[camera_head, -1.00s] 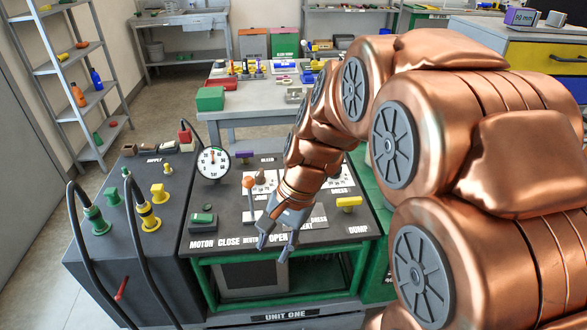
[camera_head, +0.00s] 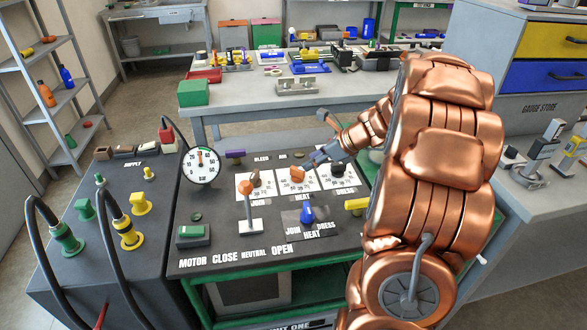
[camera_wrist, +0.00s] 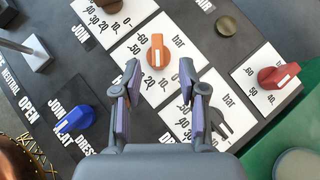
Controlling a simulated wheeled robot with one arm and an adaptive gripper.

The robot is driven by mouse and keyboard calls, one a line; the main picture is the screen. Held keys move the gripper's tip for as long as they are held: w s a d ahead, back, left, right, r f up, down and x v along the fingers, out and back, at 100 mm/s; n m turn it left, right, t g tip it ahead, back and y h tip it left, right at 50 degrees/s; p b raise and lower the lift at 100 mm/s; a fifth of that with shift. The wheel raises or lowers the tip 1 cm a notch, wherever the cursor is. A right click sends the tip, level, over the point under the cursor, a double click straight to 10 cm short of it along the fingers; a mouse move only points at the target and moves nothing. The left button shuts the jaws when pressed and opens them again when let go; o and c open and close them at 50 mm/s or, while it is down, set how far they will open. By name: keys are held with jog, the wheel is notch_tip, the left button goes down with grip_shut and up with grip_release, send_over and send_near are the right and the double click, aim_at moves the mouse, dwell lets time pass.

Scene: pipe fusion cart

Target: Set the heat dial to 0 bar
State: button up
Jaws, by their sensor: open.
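The heat dial is an orange knob (camera_head: 297,174) on a white scale plate in the middle of the panel's dial row. In the wrist view, an orange knob (camera_wrist: 158,50) with a white mark lies just ahead of the fingertips; I take it as the heat dial. Its exact reading is too small to tell. My gripper (camera_wrist: 159,76) is open and empty, fingers either side of the line to that knob. In the head view my gripper (camera_head: 316,158) is just right of the heat dial, partly hidden by my arm.
A round gauge (camera_head: 201,165) stands at the panel's back left. An orange-topped lever (camera_head: 248,205) and a blue selector (camera_head: 307,214) rise in front of the dials. A black dial (camera_head: 338,169) sits to the right. A red knob (camera_wrist: 279,75) is right in the wrist view.

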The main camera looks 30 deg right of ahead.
aim_at(298, 168)
jog(key=x, duration=0.5)
jog(key=shift+w+a+f, duration=0.1)
jog(key=shift+f, duration=0.2)
jog(key=shift+w+a+f, duration=0.4)
jog(key=shift+w+a, duration=0.05)
jog(key=shift+w, duration=0.1)
jog(key=shift+c, duration=0.4)
jog(key=shift+a, duration=0.1)
jog(key=c, duration=0.5)
grip_shut()
